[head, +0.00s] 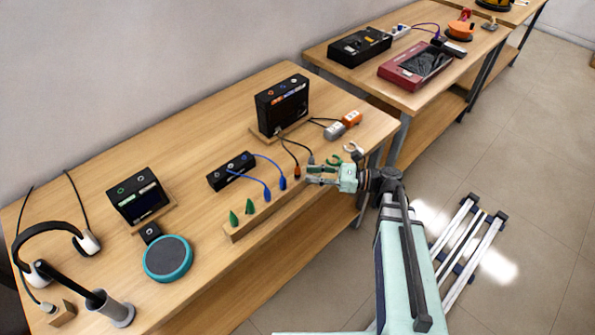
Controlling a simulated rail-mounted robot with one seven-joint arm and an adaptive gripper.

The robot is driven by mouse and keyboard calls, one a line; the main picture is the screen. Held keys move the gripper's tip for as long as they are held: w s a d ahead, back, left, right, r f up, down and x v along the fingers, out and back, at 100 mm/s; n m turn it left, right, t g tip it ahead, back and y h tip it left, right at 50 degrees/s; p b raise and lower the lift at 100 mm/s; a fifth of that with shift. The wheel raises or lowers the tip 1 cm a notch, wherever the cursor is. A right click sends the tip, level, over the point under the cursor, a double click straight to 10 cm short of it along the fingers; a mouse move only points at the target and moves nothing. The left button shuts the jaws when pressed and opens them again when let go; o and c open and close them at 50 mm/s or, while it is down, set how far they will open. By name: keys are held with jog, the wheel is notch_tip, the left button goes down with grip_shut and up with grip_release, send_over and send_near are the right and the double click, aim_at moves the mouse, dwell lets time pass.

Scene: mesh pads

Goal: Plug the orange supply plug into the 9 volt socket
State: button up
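A small orange plug (297,171) stands on the long wooden rail (262,213) at the bench's front edge, with a dark cable running back towards a black unit (283,103). That unit stands upright on a wooden base and has coloured rings on top and an orange-and-blue label strip. My gripper (312,176) is just right of the orange plug. Its fingers point left and look apart, with nothing visible between them. Whether they touch the plug cannot be told. No 9 volt marking is readable, so I cannot tell which socket it is.
The rail also holds green cones (241,212), blue plugs (275,188) and a grey plug (311,159).

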aim_at(298, 173)
jog(key=shift+w+a+f+p, duration=0.15)
jog(key=shift+a+p, duration=0.25)
jog(key=shift+a, duration=0.85)
jog(key=shift+w+a+f+p, duration=0.15)
jog(key=shift+a+p, duration=0.25)
jog(key=shift+a, duration=0.8)
grip_shut()
jog(key=shift+r, duration=0.2)
notch_tip(298, 173, up, 19)
jog(key=b, duration=0.2)
jog(key=w+a+r+p, duration=0.1)
jog(key=w+a, duration=0.3)
jog(key=w, duration=0.8)
jog(key=w+a+r+p, duration=0.2)
jog(key=w+a+p, duration=0.1)
jog(key=w, duration=1)
jog(key=shift+a+r, duration=0.15)
jog(key=shift+a, duration=0.65)
